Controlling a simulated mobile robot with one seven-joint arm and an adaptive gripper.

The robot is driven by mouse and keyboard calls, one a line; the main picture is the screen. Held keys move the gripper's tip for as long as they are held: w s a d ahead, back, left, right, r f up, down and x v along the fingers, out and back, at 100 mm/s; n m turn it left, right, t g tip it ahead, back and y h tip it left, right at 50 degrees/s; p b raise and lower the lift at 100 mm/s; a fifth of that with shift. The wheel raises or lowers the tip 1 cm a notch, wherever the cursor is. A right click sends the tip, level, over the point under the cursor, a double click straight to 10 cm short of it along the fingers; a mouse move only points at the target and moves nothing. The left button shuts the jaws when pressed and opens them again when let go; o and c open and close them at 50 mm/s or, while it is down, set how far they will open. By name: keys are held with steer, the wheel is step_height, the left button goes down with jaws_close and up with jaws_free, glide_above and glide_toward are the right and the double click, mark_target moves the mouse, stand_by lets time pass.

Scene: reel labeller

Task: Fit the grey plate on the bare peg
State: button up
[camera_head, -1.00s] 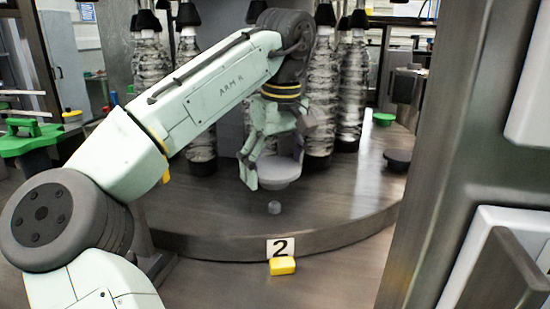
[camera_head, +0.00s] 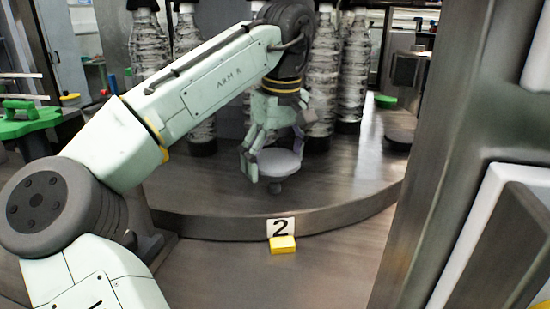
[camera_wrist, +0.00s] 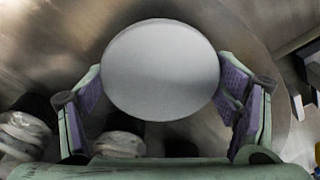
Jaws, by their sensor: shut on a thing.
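The round grey plate (camera_head: 282,161) is held level between the fingers of my gripper (camera_head: 272,164), low over the turntable. In the wrist view the plate (camera_wrist: 160,70) fills the space between the purple pads of my gripper (camera_wrist: 161,88), which press on its sides. The bare peg (camera_head: 275,188) shows just under the plate in the head view. Its top is hidden by the plate, so I cannot tell whether they touch. The peg is hidden in the wrist view.
The round metal turntable (camera_head: 335,190) carries several wrapped bottles (camera_head: 322,75) behind my gripper. A dark plate (camera_head: 400,138) and a green one (camera_head: 386,101) sit to the right.

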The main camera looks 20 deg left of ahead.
steer(key=shift+f+b, duration=0.95)
steer(key=shift+f, duration=0.65)
steer(key=o, duration=1.2)
steer(key=r, duration=0.7)
steer(key=shift+s+d+r, duration=0.15)
steer(key=shift+s+d, duration=0.2)
